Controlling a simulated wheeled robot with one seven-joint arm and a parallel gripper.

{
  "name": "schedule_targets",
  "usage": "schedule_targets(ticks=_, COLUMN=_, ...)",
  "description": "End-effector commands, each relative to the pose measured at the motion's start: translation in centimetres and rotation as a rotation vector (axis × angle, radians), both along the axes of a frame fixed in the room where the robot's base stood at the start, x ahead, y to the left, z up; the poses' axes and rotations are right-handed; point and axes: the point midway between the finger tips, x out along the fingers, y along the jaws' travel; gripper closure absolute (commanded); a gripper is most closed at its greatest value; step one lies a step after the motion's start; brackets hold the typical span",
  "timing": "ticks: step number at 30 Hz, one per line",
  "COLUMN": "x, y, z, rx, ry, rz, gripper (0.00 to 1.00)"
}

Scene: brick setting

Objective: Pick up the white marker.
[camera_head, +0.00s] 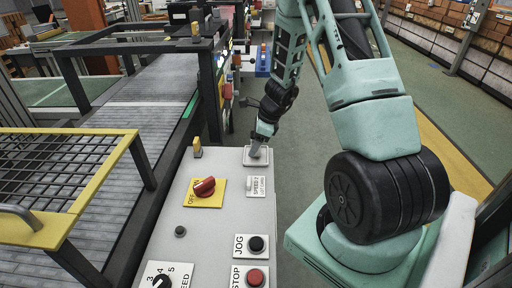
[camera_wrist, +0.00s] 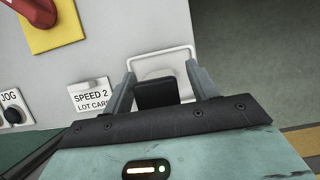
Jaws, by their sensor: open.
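I cannot clearly make out the white marker in either view. My gripper (camera_head: 257,151) points down at a shallow white tray (camera_head: 248,160) at the far end of the grey control panel. In the wrist view my gripper (camera_wrist: 162,72) is open, its two fingers spread in front of the tray's white rim (camera_wrist: 172,49). A pale shape partly shows between the fingers, but a dark block and the gripper body hide the rest. I cannot tell whether that shape is the marker.
The panel (camera_head: 209,225) carries a red rotary switch (camera_head: 205,187) on a yellow plate, a "SPEED 2" label (camera_head: 256,186) with a small pale piece, and a black JOG button (camera_head: 256,243). A conveyor (camera_head: 142,95) lies left. Open floor lies right of the tray.

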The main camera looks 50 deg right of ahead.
Motion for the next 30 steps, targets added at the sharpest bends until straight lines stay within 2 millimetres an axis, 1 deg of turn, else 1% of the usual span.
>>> schedule_targets(ticks=2, x=0.1, y=0.1, z=-0.3, rx=0.0, ry=0.0, rz=-0.001, gripper=0.42)
schedule_targets(ticks=8, x=0.1, y=0.1, z=-0.3, rx=0.0, ry=0.0, rz=-0.001, gripper=0.42)
schedule_targets(ticks=9, x=0.1, y=0.1, z=-0.3, rx=0.0, ry=0.0, rz=-0.001, gripper=0.53)
schedule_targets(ticks=11, x=0.1, y=0.1, z=-0.3, rx=0.0, ry=0.0, rz=-0.001, gripper=0.7)
schedule_targets(ticks=12, x=0.1, y=0.1, z=-0.3, rx=0.0, ry=0.0, rz=-0.001, gripper=0.81)
schedule_targets(ticks=13, x=0.1, y=0.1, z=-0.3, rx=0.0, ry=0.0, rz=-0.001, gripper=0.89)
schedule_targets(ticks=14, x=0.1, y=0.1, z=-0.3, rx=0.0, ry=0.0, rz=-0.001, gripper=0.91)
schedule_targets(ticks=23, x=0.1, y=0.1, z=0.1, rx=-0.002, ry=-0.001, rz=0.0, gripper=0.91)
schedule_targets(ticks=26, x=0.2, y=0.0, z=1.2, rx=-0.004, ry=-0.003, rz=-0.001, gripper=0.91)
schedule_targets(ticks=30, x=0.2, y=0.0, z=3.9, rx=-0.005, ry=-0.005, rz=0.001, gripper=0.91)
